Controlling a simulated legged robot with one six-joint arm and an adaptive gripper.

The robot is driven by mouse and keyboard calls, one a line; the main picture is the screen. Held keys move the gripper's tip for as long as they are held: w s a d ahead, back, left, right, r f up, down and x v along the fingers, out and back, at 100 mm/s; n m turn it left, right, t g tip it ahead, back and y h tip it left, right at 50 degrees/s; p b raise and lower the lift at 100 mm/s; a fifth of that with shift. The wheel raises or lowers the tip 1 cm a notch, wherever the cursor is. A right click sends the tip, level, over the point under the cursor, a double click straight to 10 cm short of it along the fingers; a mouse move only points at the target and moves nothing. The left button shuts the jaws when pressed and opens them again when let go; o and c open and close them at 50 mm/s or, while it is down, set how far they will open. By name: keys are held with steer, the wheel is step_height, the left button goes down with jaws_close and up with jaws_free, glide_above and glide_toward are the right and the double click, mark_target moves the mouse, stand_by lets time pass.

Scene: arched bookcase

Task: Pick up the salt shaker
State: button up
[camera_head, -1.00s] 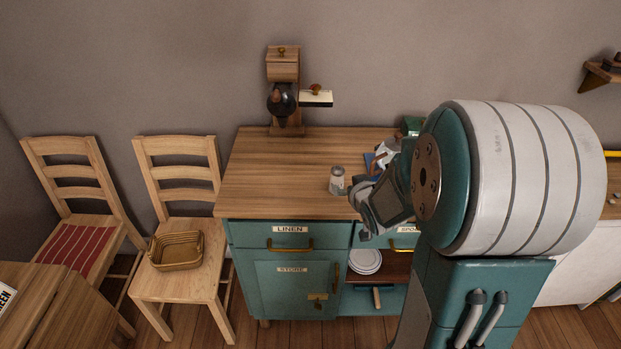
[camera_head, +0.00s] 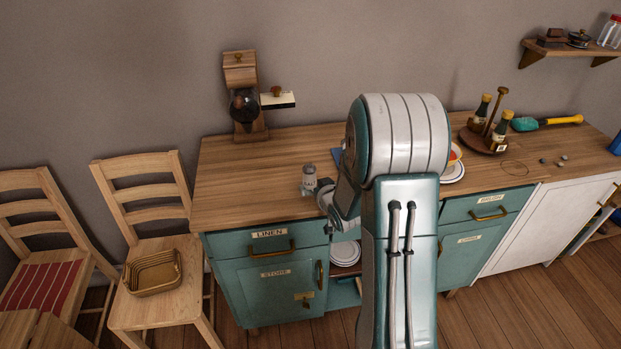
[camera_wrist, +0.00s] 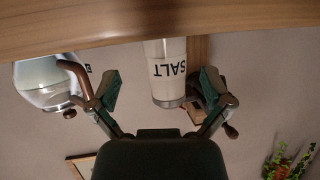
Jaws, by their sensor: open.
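The salt shaker (camera_head: 309,178) is a small pale cylinder with a grey top, standing on the wooden counter (camera_head: 250,172) near its front edge. In the wrist view, which is upside down, the shaker (camera_wrist: 168,72) shows the word SALT and stands between the two finger lines. My gripper (camera_wrist: 160,90) is open, with one finger on each side of the shaker in the picture; contact is not visible. In the head view my gripper (camera_head: 326,197) is just right of the shaker, partly hidden by my arm.
A wooden grinder (camera_head: 243,105) stands at the counter's back. A blue item (camera_head: 337,155) lies behind my arm. A bottle rack (camera_head: 485,138) and a teal-and-yellow tool (camera_head: 545,122) are at right. In the wrist view a glass vessel (camera_wrist: 40,85) is left of the fingers. The counter's left is clear.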

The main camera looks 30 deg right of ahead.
mark_target(312, 185)
steer(key=w, duration=0.1)
steer(key=w+f, duration=0.1)
steer(key=w, duration=0.1)
steer(key=shift+w+a+f, duration=0.3)
steer(key=shift+a+f, duration=0.05)
steer(key=shift+f, duration=0.05)
steer(key=shift+d, duration=0.3)
steer(key=c, duration=1.3)
steer(key=shift+a, duration=0.1)
